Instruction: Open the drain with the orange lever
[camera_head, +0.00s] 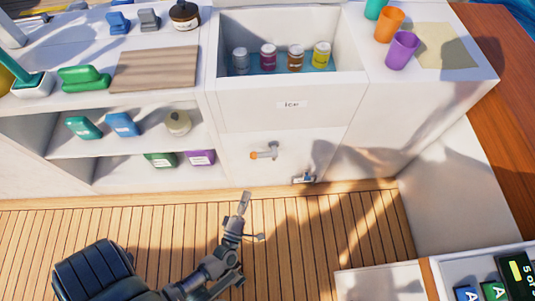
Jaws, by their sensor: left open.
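The orange lever (257,155) sticks out to the left from a small pale drain fitting (272,151) on the white front below the ice bin (277,98). The lever lies roughly level. My left gripper (251,217) is over the wooden deck, lower in the picture than the lever and apart from it. It is open and empty, one finger pointing up toward the cabinet and the other out to the right. My right gripper is out of view.
A small dark fitting (304,179) sits low on the front, right of the drain. Shelves with bottles and boxes (122,124) are on the left. A white bench side (455,195) bounds the deck on the right. The deck (180,222) before the cabinet is clear.

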